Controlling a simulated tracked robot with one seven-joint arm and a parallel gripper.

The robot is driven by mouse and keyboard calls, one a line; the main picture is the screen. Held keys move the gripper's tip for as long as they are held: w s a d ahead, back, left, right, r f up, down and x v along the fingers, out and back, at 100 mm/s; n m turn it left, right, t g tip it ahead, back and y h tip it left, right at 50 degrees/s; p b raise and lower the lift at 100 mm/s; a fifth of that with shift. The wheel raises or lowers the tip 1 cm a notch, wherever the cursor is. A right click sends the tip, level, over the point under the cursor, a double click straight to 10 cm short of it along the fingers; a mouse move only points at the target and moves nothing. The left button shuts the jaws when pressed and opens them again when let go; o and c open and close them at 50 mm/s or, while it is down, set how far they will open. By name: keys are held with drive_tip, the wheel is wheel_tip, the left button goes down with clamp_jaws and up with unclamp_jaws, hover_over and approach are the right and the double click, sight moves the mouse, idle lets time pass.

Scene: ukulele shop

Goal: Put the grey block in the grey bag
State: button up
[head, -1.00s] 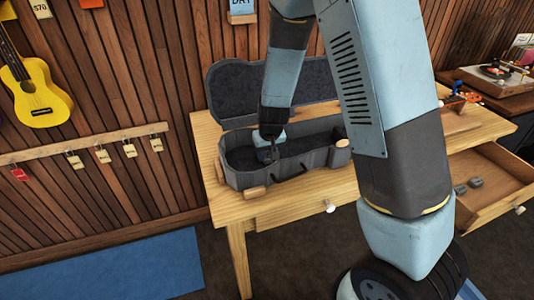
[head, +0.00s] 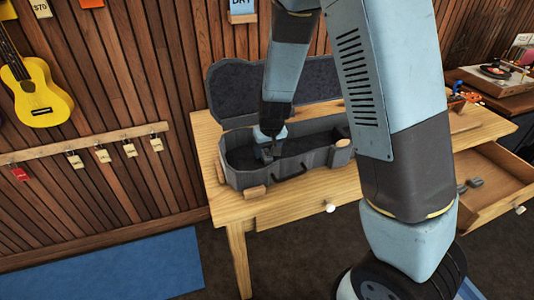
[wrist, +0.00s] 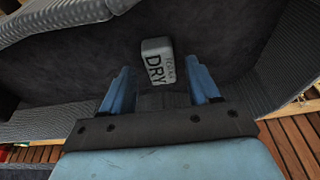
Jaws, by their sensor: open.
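The grey bag (head: 228,178) is an open, padded case on the wooden table, with its lid raised at the back. Its dark lining also fills much of the wrist view (wrist: 85,62). The grey block (wrist: 156,47), printed "DRY", lies on that lining inside the bag. My gripper (wrist: 158,70) is open; its blue fingers show on either side of the block with a gap to each. In the head view my gripper (head: 268,153) is down inside the left part of the bag, and the block cannot be made out there.
An open drawer (head: 490,205) at the right holds small grey pieces (head: 470,185). A record player (head: 503,72) stands at the far right. A yellow ukulele (head: 35,92) hangs on the wall above a rail of tags. My arm covers the table's middle right.

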drive_tip(key=s+d+r+m, duration=0.1)
drive_tip(key=s+d+r, duration=0.3)
drive_tip(key=r, duration=0.4)
drive_tip(key=s+d+r+t+y, duration=0.1)
drive_tip(key=s+d+r, duration=0.25)
drive_tip(key=r, duration=0.45)
drive_tip(key=s+d+r+m, duration=0.1)
drive_tip(key=s+d+r, duration=0.25)
drive_tip(key=r, duration=0.35)
drive_tip(key=s+d+r+h, duration=0.1)
drive_tip(key=s+d+r, duration=0.3)
drive_tip(key=s, duration=0.3)
drive_tip(key=s+d+r+m+t, duration=0.1)
drive_tip(key=s+d+r, duration=0.2)
drive_tip(key=s, duration=0.3)
drive_tip(key=shift+s+d+r+t+h, duration=0.3)
drive_tip(key=shift+s+d+r+h, duration=0.1)
drive_tip(key=shift+r, duration=0.1)
